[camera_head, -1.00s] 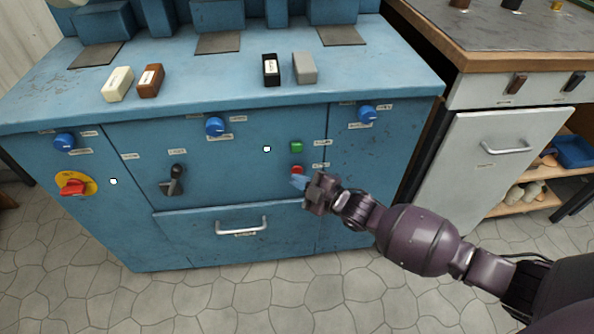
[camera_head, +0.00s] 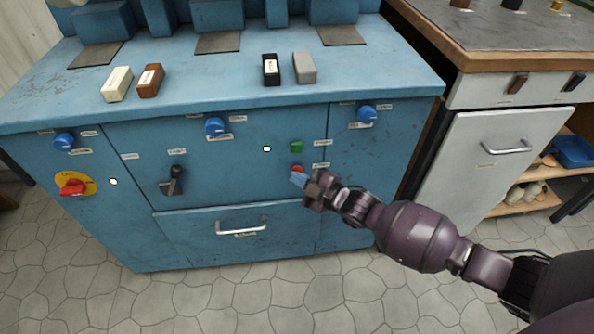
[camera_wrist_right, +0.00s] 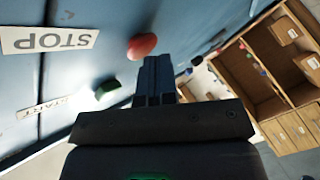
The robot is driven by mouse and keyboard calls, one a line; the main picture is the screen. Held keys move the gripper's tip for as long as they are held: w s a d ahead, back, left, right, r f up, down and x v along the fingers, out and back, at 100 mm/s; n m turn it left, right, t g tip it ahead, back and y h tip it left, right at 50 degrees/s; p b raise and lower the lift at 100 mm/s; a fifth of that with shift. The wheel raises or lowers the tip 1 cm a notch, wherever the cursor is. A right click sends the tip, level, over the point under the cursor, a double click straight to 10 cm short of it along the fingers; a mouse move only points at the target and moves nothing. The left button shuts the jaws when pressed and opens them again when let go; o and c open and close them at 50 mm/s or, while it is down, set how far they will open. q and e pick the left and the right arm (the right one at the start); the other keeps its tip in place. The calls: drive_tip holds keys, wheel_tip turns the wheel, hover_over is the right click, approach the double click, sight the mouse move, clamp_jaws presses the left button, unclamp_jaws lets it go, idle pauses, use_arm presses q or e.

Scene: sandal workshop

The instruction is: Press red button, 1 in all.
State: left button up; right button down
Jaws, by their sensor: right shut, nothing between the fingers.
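The red button (camera_head: 297,169) is on the front of the blue machine, below the green button (camera_head: 296,146). In the right wrist view the red button (camera_wrist_right: 142,45) shows beside the STOP label (camera_wrist_right: 48,40), just past my fingertips. My right gripper (camera_head: 298,180) is shut and empty, its tips close to the lower edge of the red button. In the right wrist view the shut fingers (camera_wrist_right: 157,68) point toward the button; whether they touch it I cannot tell. My left gripper is not in view.
A grey cabinet (camera_head: 500,155) stands to the right.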

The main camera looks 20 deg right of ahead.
drive_tip(key=shift+w+d, duration=0.1)
drive_tip(key=shift+w, duration=0.1)
drive_tip(key=shift+s+r, duration=0.1)
idle(0.5)
drive_tip(key=shift+s+a+p, duration=0.3)
drive_tip(key=shift+s+p, duration=0.05)
drive_tip(key=shift+s, duration=0.35)
